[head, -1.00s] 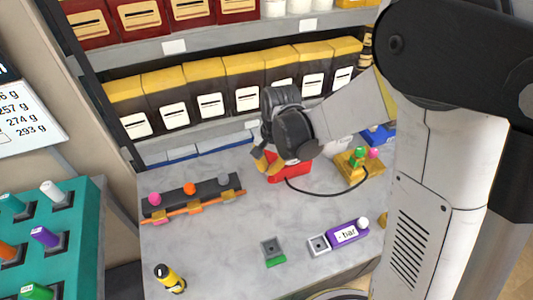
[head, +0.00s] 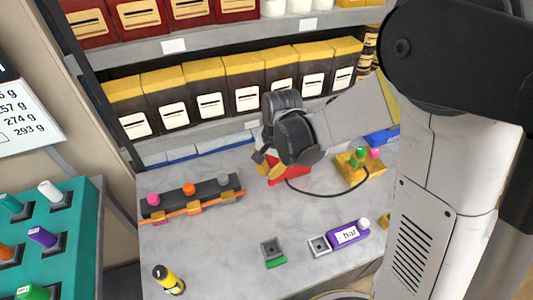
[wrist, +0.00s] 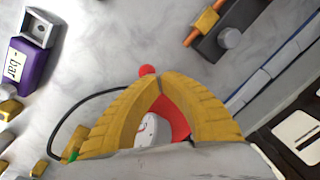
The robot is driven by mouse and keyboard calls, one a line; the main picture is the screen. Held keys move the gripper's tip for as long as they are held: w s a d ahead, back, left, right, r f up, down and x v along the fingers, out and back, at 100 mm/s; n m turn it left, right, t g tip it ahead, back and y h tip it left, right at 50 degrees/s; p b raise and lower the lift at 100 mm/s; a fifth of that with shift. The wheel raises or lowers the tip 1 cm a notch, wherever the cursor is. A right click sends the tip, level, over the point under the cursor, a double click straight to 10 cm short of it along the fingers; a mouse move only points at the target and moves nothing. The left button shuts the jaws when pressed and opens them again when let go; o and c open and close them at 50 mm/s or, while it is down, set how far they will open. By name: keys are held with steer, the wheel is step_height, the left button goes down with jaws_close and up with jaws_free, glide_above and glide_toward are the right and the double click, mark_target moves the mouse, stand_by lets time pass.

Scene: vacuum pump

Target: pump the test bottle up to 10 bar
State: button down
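A red device (head: 290,176) with a red ball-tipped part stands on the bench; the red ball (wrist: 148,70) and a white round part (wrist: 148,128) show in the wrist view. A black hose runs from it to a yellow block (head: 352,178) with green and pink knobs. My gripper (head: 270,168) is low over the red device, hiding much of it. In the wrist view its yellow fingertips (wrist: 161,76) meet beside the red ball, with nothing clearly held. A purple display (head: 347,234) reads "- bar". A yellow and black bottle-like item (head: 169,280) is at the front left.
A dark rack (head: 192,196) with pink, orange and grey knobs lies left of the gripper. Grey square sockets (head: 272,250) are in front. A teal holder (head: 58,235) stands at far left. Shelves with boxes (head: 205,92) are behind.

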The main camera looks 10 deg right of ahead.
steer(key=shift+s+d+f+b, duration=0.1)
steer(key=shift+s+f+b, duration=0.35)
steer(key=shift+f, duration=0.1)
stand_by(0.7)
steer(key=shift+r, duration=0.15)
stand_by(0.4)
steer(key=w+a+r+p, duration=0.1)
steer(key=w+r+p, duration=0.4)
steer(key=w+r, duration=0.1)
steer(key=shift+w+a+r, duration=0.2)
steer(key=shift+w+r, duration=0.1)
steer(key=shift+r, duration=0.6)
stand_by(0.4)
steer(key=w+r, duration=0.1)
steer(key=w+r+p, duration=0.2)
steer(key=shift+a+r, duration=0.3)
steer(key=shift+r, duration=0.1)
stand_by(0.4)
stand_by(0.6)
